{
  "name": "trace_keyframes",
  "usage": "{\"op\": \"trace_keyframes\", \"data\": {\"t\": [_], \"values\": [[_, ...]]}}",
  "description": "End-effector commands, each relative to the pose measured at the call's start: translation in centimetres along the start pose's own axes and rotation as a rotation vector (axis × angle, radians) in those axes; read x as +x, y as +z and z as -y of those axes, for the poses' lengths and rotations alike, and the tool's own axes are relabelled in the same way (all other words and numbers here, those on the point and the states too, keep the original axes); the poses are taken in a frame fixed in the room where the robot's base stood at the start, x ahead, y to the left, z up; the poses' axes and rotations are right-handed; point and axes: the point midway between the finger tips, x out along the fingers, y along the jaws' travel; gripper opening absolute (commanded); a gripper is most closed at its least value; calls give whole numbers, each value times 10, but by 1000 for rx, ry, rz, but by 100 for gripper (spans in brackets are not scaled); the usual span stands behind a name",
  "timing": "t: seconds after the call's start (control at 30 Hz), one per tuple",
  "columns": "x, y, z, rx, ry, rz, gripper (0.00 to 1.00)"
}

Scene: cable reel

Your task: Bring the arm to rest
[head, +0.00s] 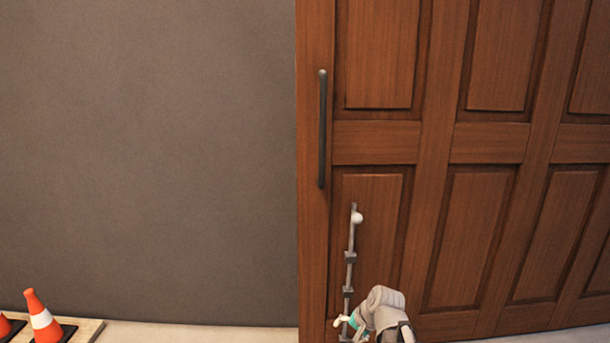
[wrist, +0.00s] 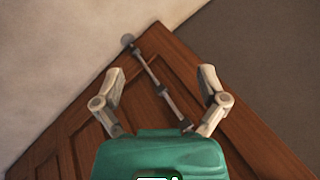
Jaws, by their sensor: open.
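My gripper (wrist: 162,80) is open in the wrist view, its two fingers spread wide with nothing between them that they touch. In the head view my gripper (head: 344,321) is low, in front of the lower left part of a brown panelled wooden door (head: 374,143). A grey metal bolt rod (head: 350,243) with a pale round knob runs vertically on the door just above the gripper. In the wrist view the rod (wrist: 148,72) lies beyond and between the fingers. I cannot tell how far the gripper is from it.
A dark vertical handle (head: 322,130) is on the door's left edge, above the rod. A grey wall (head: 150,150) stands to the left. Orange and white cones (head: 43,318) stand on a low board at the lower left. Pale floor (head: 200,336) between the cones and door is clear.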

Motion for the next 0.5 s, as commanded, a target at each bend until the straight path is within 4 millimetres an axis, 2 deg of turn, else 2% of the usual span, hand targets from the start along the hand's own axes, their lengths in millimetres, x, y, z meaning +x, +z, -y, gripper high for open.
{"op": "trace_keyframes", "data": {"t": [0.03,0.1,0.5], "values": [[-2,14,-12,-68,63,24,92],[-5,25,-27,-149,139,58,92],[-26,64,-82,-418,417,214,92]]}}
